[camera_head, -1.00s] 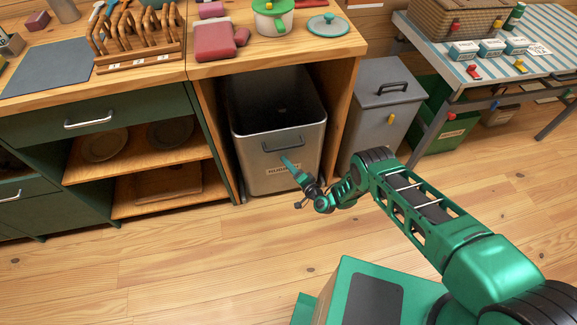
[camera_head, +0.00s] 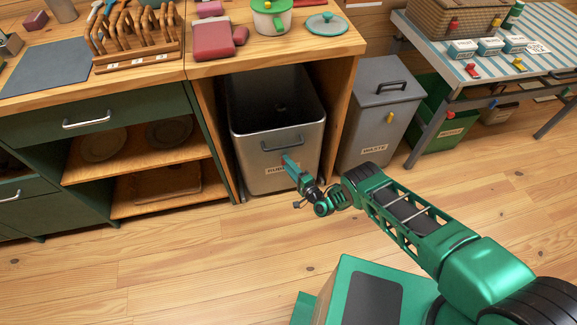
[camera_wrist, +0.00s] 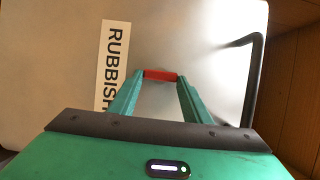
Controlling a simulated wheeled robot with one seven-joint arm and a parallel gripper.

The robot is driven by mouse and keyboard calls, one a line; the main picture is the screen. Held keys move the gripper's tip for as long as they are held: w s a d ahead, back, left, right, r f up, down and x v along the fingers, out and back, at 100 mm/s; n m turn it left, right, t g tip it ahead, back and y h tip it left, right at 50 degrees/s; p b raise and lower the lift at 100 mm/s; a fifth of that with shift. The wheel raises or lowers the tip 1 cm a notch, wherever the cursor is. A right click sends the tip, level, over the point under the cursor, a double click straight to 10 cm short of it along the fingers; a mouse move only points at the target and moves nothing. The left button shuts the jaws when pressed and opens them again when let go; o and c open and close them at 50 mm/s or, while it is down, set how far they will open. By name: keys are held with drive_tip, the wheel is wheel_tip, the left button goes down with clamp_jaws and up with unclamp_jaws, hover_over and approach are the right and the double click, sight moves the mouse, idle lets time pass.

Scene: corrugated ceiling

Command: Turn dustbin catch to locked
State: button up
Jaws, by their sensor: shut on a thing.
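The open metal bin (camera_head: 250,150) labelled RUBBISH stands under the counter, with a bar handle (camera_head: 283,142) on its front. In the wrist view, a small red piece, which may be its catch (camera_wrist: 160,75), lies between the handle and the RUBBISH label (camera_wrist: 112,65). My gripper (camera_head: 287,160) reaches the bin's front just below the handle. In the wrist view its fingertips (camera_wrist: 160,78) are shut on the red piece, one at each end. In the head view the gripper hides the red piece and part of the label.
A grey lidded bin (camera_head: 378,110) labelled WASTE stands to the right, with a yellow catch (camera_head: 390,117) on its front. A green crate (camera_head: 440,130) sits under the striped table. Wooden counter sides flank the metal bin. The floor in front is clear.

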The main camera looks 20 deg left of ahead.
drive_tip(key=shift+d+f, duration=0.25)
drive_tip(key=o, duration=1)
drive_tip(key=shift+o, duration=0.2)
drive_tip(key=shift+a, duration=0.1)
drive_tip(key=shift+r, duration=0.1)
drive_tip(key=shift+s, duration=0.1)
drive_tip(key=v, duration=1)
drive_tip(key=shift+d, duration=0.3)
drive_tip(key=shift+s, duration=0.1)
